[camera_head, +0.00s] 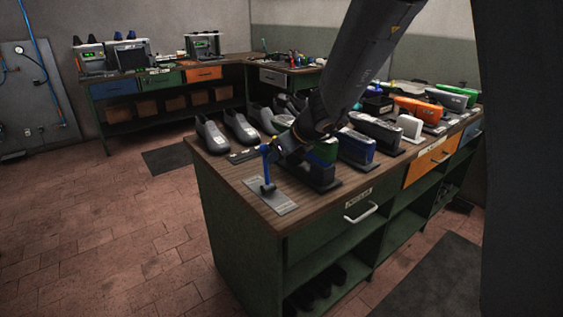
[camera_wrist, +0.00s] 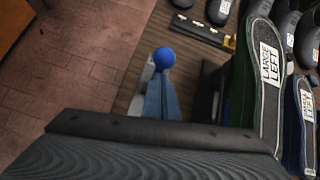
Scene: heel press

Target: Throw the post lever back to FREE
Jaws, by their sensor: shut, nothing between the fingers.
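The post lever (camera_head: 267,170) is blue with a round knob and stands on a grey metal plate (camera_head: 283,208) at the near left corner of the bench. In the head view it looks close to upright; the lettering on the plate is too small to read. In the wrist view the blue knob (camera_wrist: 164,56) and tapering arm show just beyond my gripper (camera_wrist: 160,130), which hides the lever's lower part. My gripper is shut and empty, close beside the lever's top in the head view (camera_head: 279,152). I cannot tell whether they touch.
Right of the lever stand several upright forms, one marked LARGE LEFT (camera_wrist: 268,75). Grey shoes (camera_head: 240,128) stand behind. The wooden bench top (camera_head: 232,172) is bare left of the plate. A drawer handle (camera_head: 362,213) sticks out in front.

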